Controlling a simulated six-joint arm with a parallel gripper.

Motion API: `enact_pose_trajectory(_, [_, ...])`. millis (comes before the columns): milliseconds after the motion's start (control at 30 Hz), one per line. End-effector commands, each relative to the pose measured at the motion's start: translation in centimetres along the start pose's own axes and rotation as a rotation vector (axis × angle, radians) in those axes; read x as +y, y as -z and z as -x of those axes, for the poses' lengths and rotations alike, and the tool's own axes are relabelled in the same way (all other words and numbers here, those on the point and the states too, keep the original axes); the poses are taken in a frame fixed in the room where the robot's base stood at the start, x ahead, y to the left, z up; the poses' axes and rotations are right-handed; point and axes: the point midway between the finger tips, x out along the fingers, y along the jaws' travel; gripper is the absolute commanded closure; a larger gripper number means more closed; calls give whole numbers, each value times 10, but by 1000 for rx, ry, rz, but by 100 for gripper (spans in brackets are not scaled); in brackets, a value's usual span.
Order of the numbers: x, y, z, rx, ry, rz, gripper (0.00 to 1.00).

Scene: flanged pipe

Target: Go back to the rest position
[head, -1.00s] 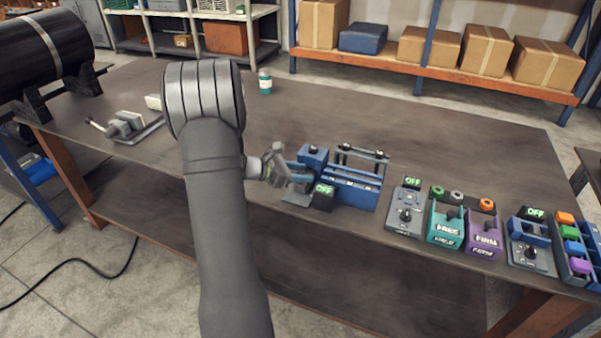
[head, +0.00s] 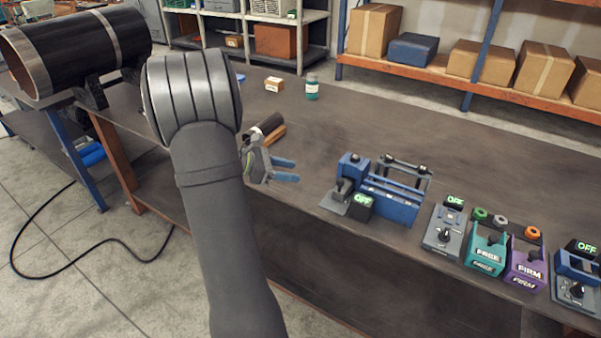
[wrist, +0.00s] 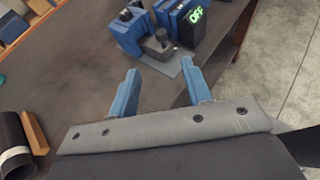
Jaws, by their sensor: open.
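My gripper (head: 284,171) is above the front part of the dark workbench (head: 330,130), left of the blue device. Its two blue fingers stand apart with nothing between them, as the wrist view (wrist: 165,92) also shows. The flanged pipe, a large black pipe with a light band (head: 75,52), rests on a stand at the upper left, well away from my gripper. My arm hides part of the bench.
The blue device (head: 385,200) with an OFF display stands right of my gripper. A grey switch box (head: 443,232), a teal FREE box (head: 486,250) and a purple FIRM box (head: 526,268) line the front edge. A small bottle (head: 312,88) stands at the back.

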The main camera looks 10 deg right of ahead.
Motion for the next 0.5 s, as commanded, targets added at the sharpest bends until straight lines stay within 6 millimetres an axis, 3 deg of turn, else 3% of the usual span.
enact_pose_trajectory(500, [0,0,-3,0,2,-1,55])
